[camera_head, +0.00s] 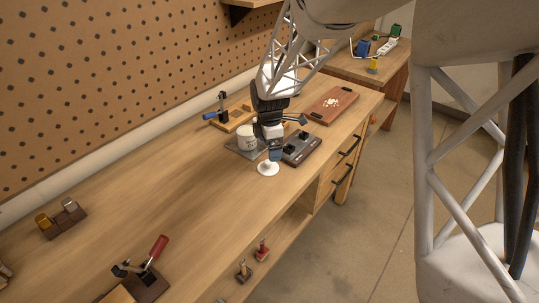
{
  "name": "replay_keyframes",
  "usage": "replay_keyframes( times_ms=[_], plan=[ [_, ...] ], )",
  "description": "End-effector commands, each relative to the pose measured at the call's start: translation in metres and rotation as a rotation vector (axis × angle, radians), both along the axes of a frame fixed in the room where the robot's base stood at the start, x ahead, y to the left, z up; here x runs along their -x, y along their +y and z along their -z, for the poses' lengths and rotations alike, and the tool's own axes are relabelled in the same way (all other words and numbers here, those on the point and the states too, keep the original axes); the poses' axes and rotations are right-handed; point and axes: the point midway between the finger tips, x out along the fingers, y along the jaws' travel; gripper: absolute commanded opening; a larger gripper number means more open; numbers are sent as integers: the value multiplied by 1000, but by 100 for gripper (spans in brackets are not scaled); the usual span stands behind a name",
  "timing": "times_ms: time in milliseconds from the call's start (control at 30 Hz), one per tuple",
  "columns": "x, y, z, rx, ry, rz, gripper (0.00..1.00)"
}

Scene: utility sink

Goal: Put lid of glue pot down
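The lid of the glue pot (267,169) is a small white disc with a raised middle, at the front part of the workbench. My gripper (272,157) points down directly over it, with its fingertips at the lid's raised middle, and looks shut on it. I cannot tell whether the lid rests on the bench or hangs just above it. The glue pot (246,136) is a pale pot just behind and left of my gripper, standing on a grey mat (236,150). My gripper partly hides the pot.
A reddish-brown board (333,106) lies farther back. A wooden fixture with a blue-handled clamp (225,118) stands near the wall. The bench (165,195) is clear to the left, with a red-handled clamp (157,250) nearer.

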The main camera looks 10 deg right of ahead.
Motion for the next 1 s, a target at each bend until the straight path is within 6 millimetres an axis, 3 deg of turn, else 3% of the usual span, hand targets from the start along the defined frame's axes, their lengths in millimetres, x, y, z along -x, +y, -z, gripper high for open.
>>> replay_keyframes(
  times_ms=[200, 367, 1000],
  plan=[
    [0, 0, -30, 0, -1, 0, 100],
    [0, 0, -42, 0, 0, 0, 100],
    [0, 0, -45, 0, 1, 0, 100]
  ],
)
